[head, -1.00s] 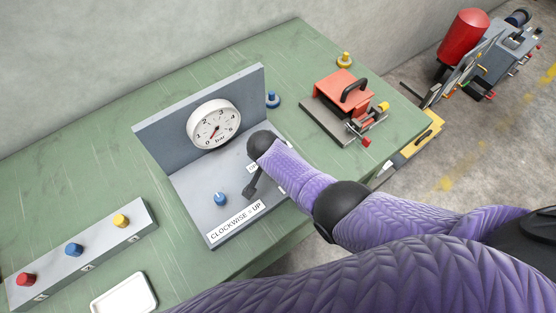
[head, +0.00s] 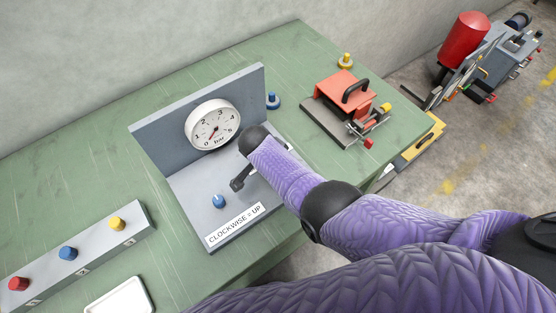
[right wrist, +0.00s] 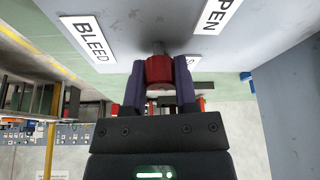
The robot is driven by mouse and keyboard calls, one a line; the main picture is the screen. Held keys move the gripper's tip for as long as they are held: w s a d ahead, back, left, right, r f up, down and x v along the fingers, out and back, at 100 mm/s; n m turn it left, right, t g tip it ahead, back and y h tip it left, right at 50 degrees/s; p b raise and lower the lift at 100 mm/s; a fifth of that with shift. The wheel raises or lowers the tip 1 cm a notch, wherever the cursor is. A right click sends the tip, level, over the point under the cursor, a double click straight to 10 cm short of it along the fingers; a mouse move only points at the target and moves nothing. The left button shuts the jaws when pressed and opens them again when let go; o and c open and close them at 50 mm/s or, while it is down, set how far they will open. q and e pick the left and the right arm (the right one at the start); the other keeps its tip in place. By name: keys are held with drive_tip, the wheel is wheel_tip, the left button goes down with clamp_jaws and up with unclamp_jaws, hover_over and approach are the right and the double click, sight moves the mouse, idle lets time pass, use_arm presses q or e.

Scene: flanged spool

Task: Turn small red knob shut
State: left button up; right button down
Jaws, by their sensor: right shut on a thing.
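In the right wrist view a small red knob (right wrist: 159,72) on a short stem sits on the grey panel, between the words BLEED and OPEN. My right gripper (right wrist: 160,88) is shut on the knob, a purple finger against each side. In the head view my purple right arm reaches over the grey gauge panel (head: 190,190) and hides the knob and the fingertips. A dark part (head: 238,184) shows below the wrist; I cannot tell whether it is mine. My left gripper is not in view.
The panel has a round gauge (head: 212,125), its needle near 0, and a blue knob (head: 218,201). A box with red, blue and yellow knobs (head: 80,254) stands at lower left by a white tray (head: 120,297). A red-topped fixture (head: 345,92) stands to the right.

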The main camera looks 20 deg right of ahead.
drive_tip(key=shift+w+r, duration=0.1)
drive_tip(key=shift+c, duration=2.2)
unclamp_jaws()
drive_tip(key=shift+o, duration=0.3)
drive_tip(key=shift+r, duration=0.15)
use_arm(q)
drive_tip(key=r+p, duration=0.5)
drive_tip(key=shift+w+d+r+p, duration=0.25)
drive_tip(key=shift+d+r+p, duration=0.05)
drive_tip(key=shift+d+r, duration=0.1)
use_arm(e)
drive_tip(key=v, duration=0.9)
drive_tip(key=shift+s+r, duration=0.2)
drive_tip(key=shift+r, duration=0.05)
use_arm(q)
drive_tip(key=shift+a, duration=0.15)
use_arm(e)
drive_tip(key=shift+a, duration=0.15)
